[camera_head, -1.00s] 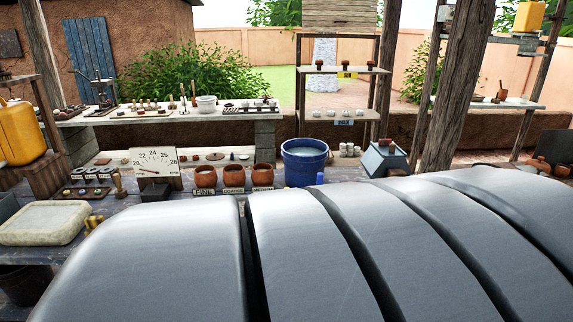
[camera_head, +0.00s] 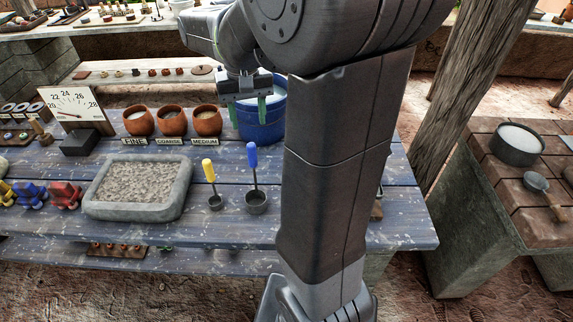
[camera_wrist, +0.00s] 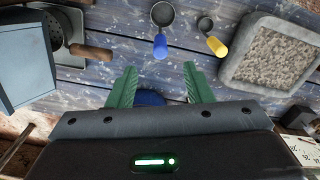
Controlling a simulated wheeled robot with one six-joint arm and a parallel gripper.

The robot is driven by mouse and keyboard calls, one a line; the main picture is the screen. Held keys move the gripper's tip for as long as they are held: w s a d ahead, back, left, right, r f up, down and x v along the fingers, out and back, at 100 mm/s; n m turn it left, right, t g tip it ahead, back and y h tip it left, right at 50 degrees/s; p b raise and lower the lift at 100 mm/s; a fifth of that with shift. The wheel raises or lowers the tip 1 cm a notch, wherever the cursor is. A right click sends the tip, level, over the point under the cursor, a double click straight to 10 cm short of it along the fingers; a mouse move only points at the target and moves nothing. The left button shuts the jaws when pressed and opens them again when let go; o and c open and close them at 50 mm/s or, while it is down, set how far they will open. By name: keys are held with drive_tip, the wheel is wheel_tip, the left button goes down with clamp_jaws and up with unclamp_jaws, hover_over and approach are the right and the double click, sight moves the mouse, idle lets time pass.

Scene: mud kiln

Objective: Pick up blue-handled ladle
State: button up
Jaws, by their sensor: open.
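The blue-handled ladle (camera_head: 254,172) stands on the blue plank table with its handle upright and its dark cup (camera_head: 257,201) at the bottom. In the wrist view its blue handle (camera_wrist: 160,46) lies ahead of the fingers, with the cup beyond. My gripper (camera_head: 248,113) has green fingers that hang apart and empty at the blue bucket (camera_head: 261,127), behind the ladle. In the wrist view my gripper (camera_wrist: 160,72) is also open, with nothing held and the ladle clear of both fingers.
A yellow-handled ladle (camera_head: 209,172) stands close left of the blue one. A stone tray (camera_head: 105,212) of grit lies further left. Clay pots (camera_head: 172,122) line the back. A grey box (camera_wrist: 18,70) and a wooden-handled strainer (camera_wrist: 92,51) show in the wrist view.

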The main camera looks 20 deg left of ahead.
sight(251, 146)
drive_tip(key=shift+w+a+f, duration=0.1)
drive_tip(key=shift+w, duration=0.2)
wheel_tip(251, 146, down, 8)
drive_tip(key=shift+s+f, duration=0.15)
wheel_tip(251, 146, down, 5)
drive_tip(key=shift+f+p, duration=0.1)
drive_tip(key=shift+p, duration=0.3)
clamp_jaws()
